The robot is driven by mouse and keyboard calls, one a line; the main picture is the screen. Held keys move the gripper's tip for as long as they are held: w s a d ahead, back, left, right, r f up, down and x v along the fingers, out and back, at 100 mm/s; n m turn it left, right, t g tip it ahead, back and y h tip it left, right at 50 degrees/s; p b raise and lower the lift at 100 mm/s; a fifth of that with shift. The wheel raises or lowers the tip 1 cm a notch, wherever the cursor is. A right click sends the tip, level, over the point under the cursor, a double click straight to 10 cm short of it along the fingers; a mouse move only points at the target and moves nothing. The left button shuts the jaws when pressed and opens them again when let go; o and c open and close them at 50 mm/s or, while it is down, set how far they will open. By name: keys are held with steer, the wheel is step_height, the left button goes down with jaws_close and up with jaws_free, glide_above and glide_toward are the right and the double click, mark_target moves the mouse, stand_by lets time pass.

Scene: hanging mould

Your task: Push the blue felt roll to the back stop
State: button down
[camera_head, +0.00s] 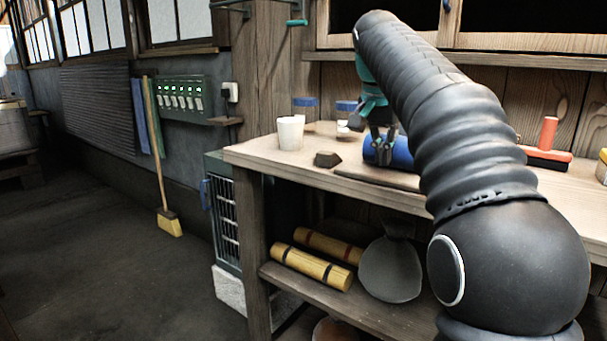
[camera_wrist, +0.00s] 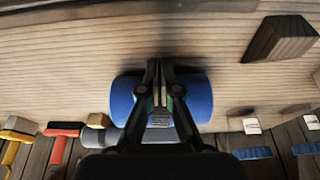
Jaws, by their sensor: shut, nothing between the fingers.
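The blue felt roll (camera_head: 402,153) lies on the wooden bench, partly hidden behind my gripper (camera_head: 381,138). In the wrist view the roll (camera_wrist: 123,98) lies crosswise, with its other end (camera_wrist: 200,98) showing right of the fingers. My gripper (camera_wrist: 160,68) is shut and empty. Its fingers overlap the middle of the roll in the picture, with the tips reaching past its bench-front side. I cannot tell whether they touch it. A grey rounded shape shows on the wall side of the roll, partly hidden by my gripper. I cannot make out the back stop for certain.
A dark wedge block (camera_head: 327,159) and a white cup (camera_head: 290,133) stand left of the roll. A flat dark strip (camera_head: 385,178) lies along the bench front. Small blue-topped items (camera_head: 305,103) sit at the back.

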steer(key=shift+s+a, duration=0.1)
steer(key=shift+s+a+r, duration=0.25)
steer(key=shift+s+a, duration=0.3)
steer(key=shift+s, duration=0.2)
steer(key=shift+s+a+r, duration=0.25)
steer(key=shift+s+a, duration=0.3)
steer(key=shift+s, duration=0.2)
steer(key=p+v, duration=0.2)
steer(key=v, duration=0.1)
steer(key=shift+s, duration=0.1)
steer(key=shift+s+a+p+v, duration=0.1)
steer(key=shift+p+v, duration=0.15)
steer(key=shift+v, duration=0.9)
steer(key=shift+s+a+p+v, duration=0.1)
steer(key=shift+s+p+v, duration=0.1)
steer(key=shift+v, duration=0.9)
steer(key=shift+f, duration=0.1)
